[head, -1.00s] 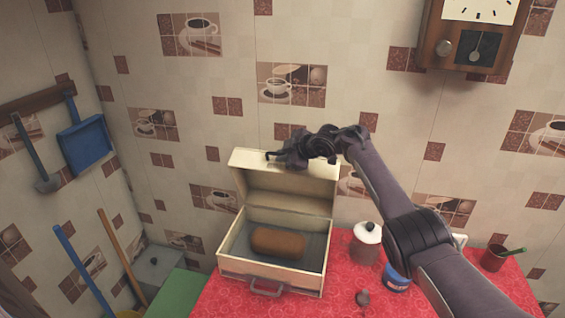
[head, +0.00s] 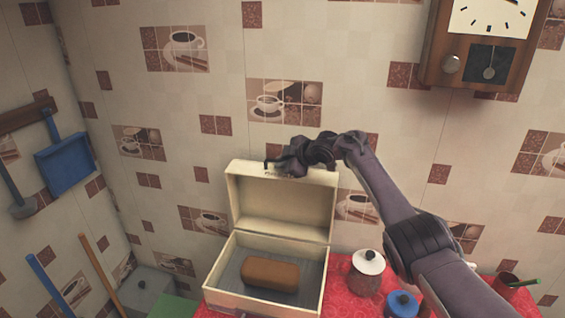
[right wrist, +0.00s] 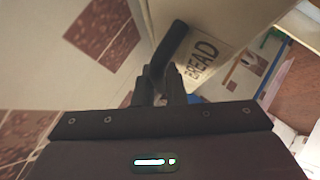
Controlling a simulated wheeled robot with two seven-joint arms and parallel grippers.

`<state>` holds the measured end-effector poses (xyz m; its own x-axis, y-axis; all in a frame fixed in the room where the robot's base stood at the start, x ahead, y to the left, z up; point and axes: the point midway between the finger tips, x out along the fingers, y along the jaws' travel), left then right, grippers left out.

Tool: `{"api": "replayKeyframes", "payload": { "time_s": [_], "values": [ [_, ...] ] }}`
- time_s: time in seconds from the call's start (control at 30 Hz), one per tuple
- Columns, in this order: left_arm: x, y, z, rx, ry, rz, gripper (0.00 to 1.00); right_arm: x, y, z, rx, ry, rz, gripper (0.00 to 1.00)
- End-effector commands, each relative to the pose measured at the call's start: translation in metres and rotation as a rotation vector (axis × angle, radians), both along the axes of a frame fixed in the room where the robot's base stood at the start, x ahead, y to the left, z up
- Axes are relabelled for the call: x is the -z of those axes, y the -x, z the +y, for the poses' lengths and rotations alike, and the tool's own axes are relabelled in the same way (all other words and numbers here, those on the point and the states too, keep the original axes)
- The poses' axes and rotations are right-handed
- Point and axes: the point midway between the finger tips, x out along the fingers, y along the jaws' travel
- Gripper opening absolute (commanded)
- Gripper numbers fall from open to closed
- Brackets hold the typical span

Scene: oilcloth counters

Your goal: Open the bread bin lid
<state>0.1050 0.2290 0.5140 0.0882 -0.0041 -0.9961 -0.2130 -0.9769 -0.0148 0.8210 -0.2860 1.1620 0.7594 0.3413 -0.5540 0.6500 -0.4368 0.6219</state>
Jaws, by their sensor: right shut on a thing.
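The cream bread bin (head: 212,289) stands on the red counter with its lid (head: 285,205) raised steeply upright at the back. A brown loaf (head: 270,274) lies inside on the grey floor of the bin. My right gripper (head: 277,166) is at the top edge of the lid, shut on the dark lid handle (right wrist: 172,45). In the right wrist view the handle passes between the fingers (right wrist: 167,80), beside a label (right wrist: 203,60) reading BREAD. My left gripper is not in view.
A jar with a white lid (head: 368,263) and a blue-lidded container (head: 402,302) stand right of the bin. The tiled wall is close behind, with a clock (head: 483,45) above.

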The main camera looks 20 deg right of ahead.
Motion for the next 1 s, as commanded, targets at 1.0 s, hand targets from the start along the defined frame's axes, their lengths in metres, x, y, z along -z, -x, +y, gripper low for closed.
{"api": "replayKeyframes", "payload": {
  "time_s": [1.0],
  "values": [
    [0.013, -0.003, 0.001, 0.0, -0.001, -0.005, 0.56, -0.02, 0.031, -0.016, 0.002, 0.003, -0.002, 0.32]
  ]
}}
